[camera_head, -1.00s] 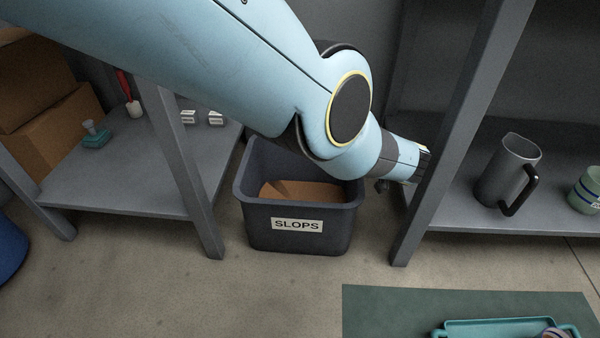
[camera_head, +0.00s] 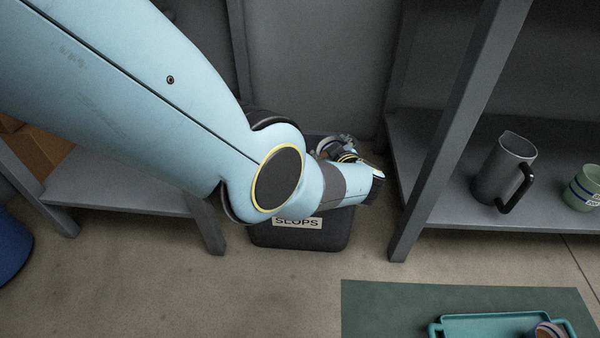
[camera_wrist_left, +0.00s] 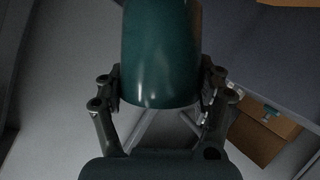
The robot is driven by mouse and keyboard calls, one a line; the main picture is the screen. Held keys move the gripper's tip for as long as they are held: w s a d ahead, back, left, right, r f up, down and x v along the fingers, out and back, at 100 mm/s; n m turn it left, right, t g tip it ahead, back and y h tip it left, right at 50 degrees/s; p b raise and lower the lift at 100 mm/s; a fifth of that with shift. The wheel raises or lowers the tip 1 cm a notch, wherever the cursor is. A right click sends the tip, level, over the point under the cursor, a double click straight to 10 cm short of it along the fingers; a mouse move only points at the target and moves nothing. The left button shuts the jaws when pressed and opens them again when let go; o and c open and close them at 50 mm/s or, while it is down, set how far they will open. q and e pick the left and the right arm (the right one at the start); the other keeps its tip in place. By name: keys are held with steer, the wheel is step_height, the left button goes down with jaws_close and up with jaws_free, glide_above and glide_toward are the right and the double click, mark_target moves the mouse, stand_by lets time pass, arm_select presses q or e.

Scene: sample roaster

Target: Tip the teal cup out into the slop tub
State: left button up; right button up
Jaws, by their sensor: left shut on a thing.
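The teal cup (camera_wrist_left: 160,50) is between the two fingers of my left gripper (camera_wrist_left: 161,84) in the left wrist view. The gripper is shut on it, and the cup's far end runs out of the top of that view. In the head view the left gripper (camera_head: 344,150) shows small behind my wrist, over the back of the slop tub (camera_head: 300,239); I cannot make out the cup clearly there. The dark tub stands on the floor with a SLOPS label. My arm covers most of its opening, so its inside is hidden. My right gripper is out of view.
A grey shelf post (camera_head: 440,140) stands right of the tub. A grey jug (camera_head: 497,172) and a green striped cup (camera_head: 582,190) are on the right shelf. A teal tray (camera_head: 490,326) lies on a green mat (camera_head: 385,310). Another shelf (camera_head: 130,196) is at left.

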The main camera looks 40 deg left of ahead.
arm_select(q)
steer(key=shift+s+a, duration=0.1)
steer(key=shift+s, duration=0.05)
steer(key=shift+s+a, duration=0.1)
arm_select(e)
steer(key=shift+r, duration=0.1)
arm_select(q)
steer(key=shift+s+a+r+n+p, duration=0.1)
steer(key=shift+s+a+n+p, duration=0.1)
steer(key=shift+n+p, duration=0.15)
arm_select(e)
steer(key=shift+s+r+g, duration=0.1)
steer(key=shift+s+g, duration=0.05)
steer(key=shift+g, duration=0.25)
arm_select(q)
steer(key=shift+s, duration=0.1)
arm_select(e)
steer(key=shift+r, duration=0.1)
arm_select(q)
steer(key=shift+a+r, duration=0.1)
steer(key=shift+s+t, duration=0.1)
steer(key=shift+t, duration=0.2)
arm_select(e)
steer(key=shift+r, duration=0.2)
arm_select(q)
steer(key=shift+s+a+n+h, duration=0.1)
steer(key=shift+s+n+h, duration=0.05)
steer(key=shift+n+h, duration=0.15)
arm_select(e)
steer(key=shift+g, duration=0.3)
